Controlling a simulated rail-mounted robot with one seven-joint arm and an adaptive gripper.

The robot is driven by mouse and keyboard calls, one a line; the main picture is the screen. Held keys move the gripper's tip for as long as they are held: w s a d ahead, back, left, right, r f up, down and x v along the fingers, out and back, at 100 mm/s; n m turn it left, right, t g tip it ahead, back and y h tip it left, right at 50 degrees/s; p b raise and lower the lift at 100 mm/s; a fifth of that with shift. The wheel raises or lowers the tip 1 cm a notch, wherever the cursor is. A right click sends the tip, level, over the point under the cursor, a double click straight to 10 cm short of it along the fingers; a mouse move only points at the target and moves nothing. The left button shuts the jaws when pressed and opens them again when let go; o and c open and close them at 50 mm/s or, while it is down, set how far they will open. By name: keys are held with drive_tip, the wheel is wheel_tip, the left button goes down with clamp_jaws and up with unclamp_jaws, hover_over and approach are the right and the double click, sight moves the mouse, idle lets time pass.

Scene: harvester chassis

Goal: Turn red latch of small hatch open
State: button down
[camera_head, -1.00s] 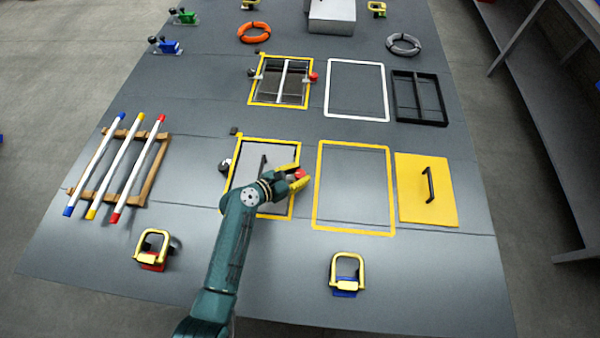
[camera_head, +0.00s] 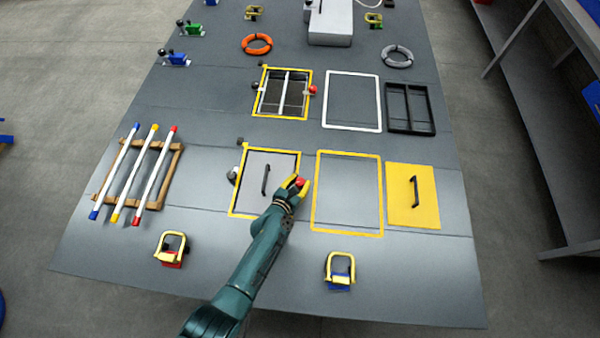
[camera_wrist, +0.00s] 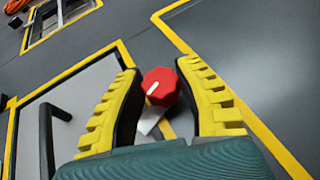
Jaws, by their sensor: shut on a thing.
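The small hatch (camera_head: 258,190) is a grey panel with a black handle (camera_head: 265,180) inside a yellow frame, and it lies flat in place. Its red latch knob (camera_head: 300,182) sits at the frame's right edge. My gripper (camera_head: 297,186) is at the knob. In the wrist view the red knob (camera_wrist: 160,87) is between the two yellow-padded fingers of my gripper (camera_wrist: 163,92), which are shut on it. The hatch handle also shows in the wrist view (camera_wrist: 46,135).
An empty yellow frame (camera_head: 316,195) lies just right of the knob, with a yellow panel (camera_head: 402,212) beyond it. Another framed opening with a red knob (camera_head: 313,89) lies farther back. A rack with three rods (camera_head: 162,190) is at left.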

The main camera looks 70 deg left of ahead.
drive_tip(key=n+g+y+p, duration=0.2)
drive_tip(key=shift+w+r+n+p, duration=0.15)
drive_tip(key=shift+r+n+p, duration=0.15)
drive_tip(key=shift+p, duration=0.1)
drive_tip(key=n+g+y, duration=0.1)
drive_tip(key=g, duration=0.1)
drive_tip(key=f+n+g, duration=0.1)
drive_tip(key=n+g, duration=0.1)
drive_tip(key=shift+n+y+b, duration=0.3)
drive_tip(key=shift+y+b, duration=0.1)
drive_tip(key=n+g+b, duration=0.4)
drive_tip(key=g+b, duration=0.1)
drive_tip(key=shift+f+y, duration=0.25)
drive_tip(key=shift+y, duration=0.05)
drive_tip(key=n+g+b, duration=0.2)
drive_tip(key=b, duration=0.1)
drive_tip(key=shift+r+n+g, duration=0.1)
drive_tip(key=shift+n+g, duration=0.2)
drive_tip(key=shift+r+g+h+b, duration=0.1)
drive_tip(key=shift+g+h+b, duration=0.3)
drive_tip(key=shift+b, duration=0.2)
drive_tip(key=shift+r+n, duration=0.1)
drive_tip(key=shift+n, duration=0.3)
drive_tip(key=c, duration=0.7)
unclamp_jaws()
drive_tip(key=shift+a, duration=0.1)
drive_tip(key=shift+o, duration=0.2)
drive_tip(key=shift+r, duration=0.1)
